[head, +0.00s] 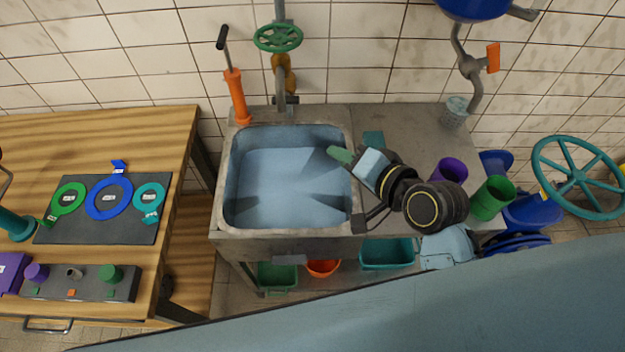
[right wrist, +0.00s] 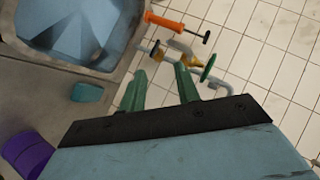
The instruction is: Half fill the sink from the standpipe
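The sink (head: 232,185) is a grey metal basin with a pale blue inside. I cannot tell from its sheen how much water it holds. The standpipe (head: 283,80) rises behind its back rim, with a green handwheel (head: 278,38), a brass body and a spout at the rim. No stream shows from the spout. My right gripper (head: 341,155) is over the sink's right rim, apart from the standpipe. In the right wrist view its green fingers (right wrist: 160,74) are spread and empty, with the handwheel (right wrist: 208,67) beyond them. My left gripper is not in view.
An orange hand pump (head: 237,95) stands at the sink's back left corner. A teal block (head: 373,139), purple cup (head: 450,170) and green cup (head: 492,198) are on the right counter. A wooden bench (head: 150,130) is left. A teal wheel (head: 578,177) is far right.

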